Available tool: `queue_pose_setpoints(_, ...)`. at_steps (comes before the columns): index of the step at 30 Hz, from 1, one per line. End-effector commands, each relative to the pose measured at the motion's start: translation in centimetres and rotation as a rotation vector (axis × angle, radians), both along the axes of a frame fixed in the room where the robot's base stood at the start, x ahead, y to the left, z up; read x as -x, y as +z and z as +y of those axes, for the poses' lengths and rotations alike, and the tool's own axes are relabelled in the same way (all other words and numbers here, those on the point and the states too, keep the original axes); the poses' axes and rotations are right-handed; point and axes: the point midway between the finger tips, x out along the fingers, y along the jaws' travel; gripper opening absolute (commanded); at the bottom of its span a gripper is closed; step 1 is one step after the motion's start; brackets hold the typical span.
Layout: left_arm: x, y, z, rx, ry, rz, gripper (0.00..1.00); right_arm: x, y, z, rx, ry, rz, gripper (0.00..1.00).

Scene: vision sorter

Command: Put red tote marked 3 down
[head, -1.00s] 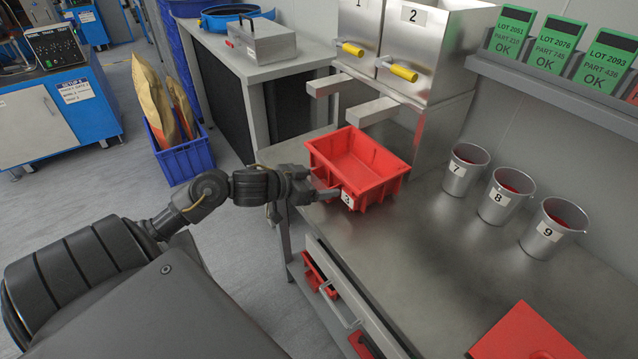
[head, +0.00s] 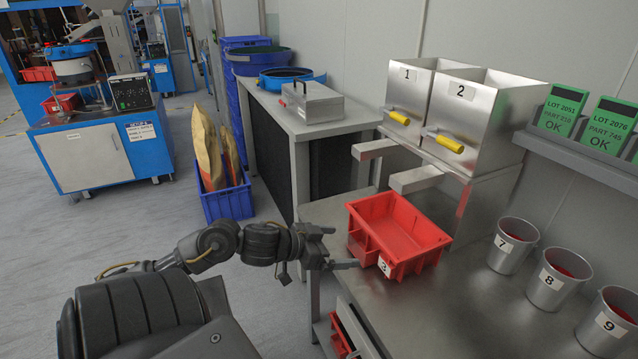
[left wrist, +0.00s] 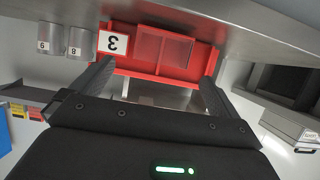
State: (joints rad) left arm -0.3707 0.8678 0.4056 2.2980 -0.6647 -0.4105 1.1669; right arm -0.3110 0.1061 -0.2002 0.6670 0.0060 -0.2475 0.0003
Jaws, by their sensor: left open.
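The red tote marked 3 (head: 398,236) sits upright on the metal bench (head: 440,300), in front of the two-bin sorter. It looks empty in the head view. My left gripper (head: 345,248) is at the tote's near left side, its fingers open and apart. In the left wrist view the tote (left wrist: 160,52) with its white label 3 lies just beyond the open fingertips (left wrist: 158,75). Whether a finger touches the tote, I cannot tell. My right gripper is not in view.
Metal hoppers 1 (head: 407,92) and 2 (head: 468,112) with yellow handles stand behind the tote. Grey buckets 7 (head: 512,246), 8 (head: 555,278) and 9 (head: 607,320) stand to the right. A blue crate (head: 228,204) is on the floor. Bare bench lies in front of the tote.

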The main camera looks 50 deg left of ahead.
Motion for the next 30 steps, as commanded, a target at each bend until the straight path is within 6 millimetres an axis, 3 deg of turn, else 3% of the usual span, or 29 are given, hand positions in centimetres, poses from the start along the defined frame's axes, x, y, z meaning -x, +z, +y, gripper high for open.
queue_pose_setpoints(6, 3.1, 1.3, 0.9, 0.001, 0.002, 0.002, 1.00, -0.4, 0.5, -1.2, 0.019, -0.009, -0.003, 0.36)
queue_pose_setpoints(12, 4.5, 2.1, 1.4, 0.002, 0.001, 0.001, 1.00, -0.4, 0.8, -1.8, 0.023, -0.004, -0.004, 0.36)
queue_pose_setpoints(30, 4.8, 2.2, 1.5, 0.001, 0.001, 0.000, 1.00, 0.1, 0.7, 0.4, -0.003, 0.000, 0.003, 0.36)
